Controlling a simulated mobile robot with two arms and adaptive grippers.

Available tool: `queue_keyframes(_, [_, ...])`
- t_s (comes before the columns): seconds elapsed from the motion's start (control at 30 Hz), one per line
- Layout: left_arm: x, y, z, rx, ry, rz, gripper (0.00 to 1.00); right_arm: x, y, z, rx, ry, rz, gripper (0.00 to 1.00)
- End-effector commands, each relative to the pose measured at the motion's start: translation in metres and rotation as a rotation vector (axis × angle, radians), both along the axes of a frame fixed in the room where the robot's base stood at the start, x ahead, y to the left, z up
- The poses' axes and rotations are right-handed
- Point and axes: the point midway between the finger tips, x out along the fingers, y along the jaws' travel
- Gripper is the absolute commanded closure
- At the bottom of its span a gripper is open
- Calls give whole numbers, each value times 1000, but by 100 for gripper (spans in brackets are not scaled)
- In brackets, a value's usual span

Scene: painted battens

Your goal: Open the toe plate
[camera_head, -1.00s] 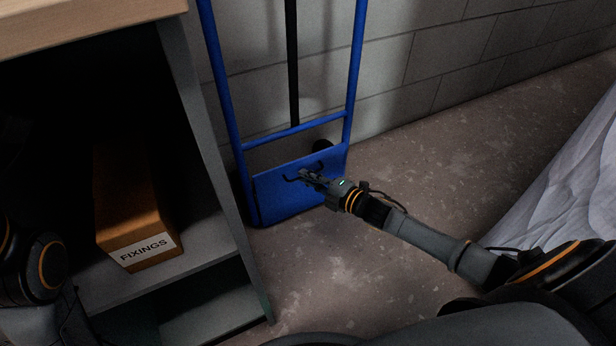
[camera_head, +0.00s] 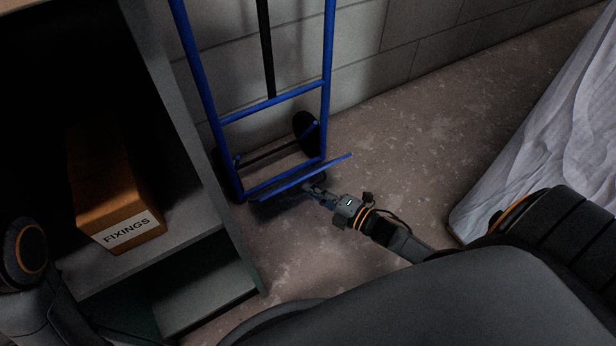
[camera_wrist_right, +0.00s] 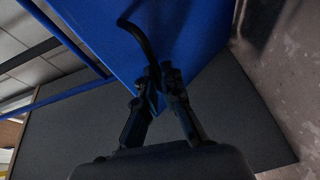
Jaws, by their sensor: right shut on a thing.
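The blue toe plate (camera_head: 334,162) is at the foot of the blue hand truck (camera_head: 329,60). In the head view it is tilted out from the frame and seen nearly edge-on. In the right wrist view its broad blue face (camera_wrist_right: 98,38) fills the upper middle, with a curved black handle (camera_wrist_right: 140,36) on it. My right gripper (camera_head: 309,188) is at the near side of the plate. In the wrist view its fingers (camera_wrist_right: 158,78) are shut on the handle's end. My left gripper is out of view; only part of my left arm shows.
A shelf unit (camera_head: 190,120) stands left of the hand truck, with a cardboard box labelled FIXINGS (camera_head: 128,229) inside. A block wall (camera_head: 420,40) is behind. A pale draped sheet (camera_head: 540,140) is at right. Bare floor (camera_head: 400,130) lies between.

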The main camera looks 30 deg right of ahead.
Motion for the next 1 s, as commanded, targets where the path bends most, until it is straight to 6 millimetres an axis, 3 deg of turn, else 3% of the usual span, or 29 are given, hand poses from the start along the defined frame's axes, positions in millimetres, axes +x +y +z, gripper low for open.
queue_keyframes(0.03, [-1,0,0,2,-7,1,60,-4,-1,-12,-7,24,-8,100])
queue_keyframes(0.53, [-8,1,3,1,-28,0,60,-7,0,-15,-6,20,-5,100])
queue_keyframes(0.67, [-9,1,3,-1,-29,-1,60,-7,0,-15,-6,20,-5,71])
queue_keyframes(1.0, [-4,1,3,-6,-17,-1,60,-5,-1,-10,-4,10,-5,70])
